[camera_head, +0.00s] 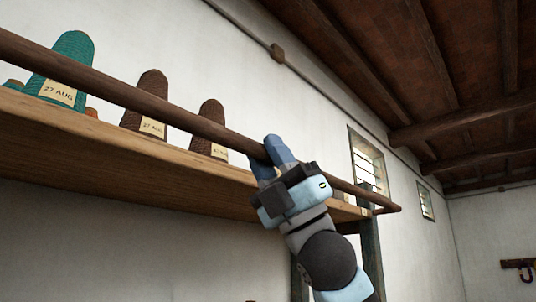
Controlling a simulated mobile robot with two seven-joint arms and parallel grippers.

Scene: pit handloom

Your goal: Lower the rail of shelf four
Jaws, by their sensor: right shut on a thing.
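A long brown wooden rail (136,98) runs along the front of a wooden shelf (130,148), above its front edge, from the upper left to the lower right. My right gripper (274,152) is shut on the rail toward its right part, with its blue fingertips around it. The rail's right end (392,207) shows beyond the gripper. My left gripper is not in view.
On the shelf stand a teal cone (72,58) and two brown cones, one nearer (151,92) and one farther (209,118), with paper labels. A white wall is behind. Windows (368,162) and a beamed ceiling (440,70) lie to the right.

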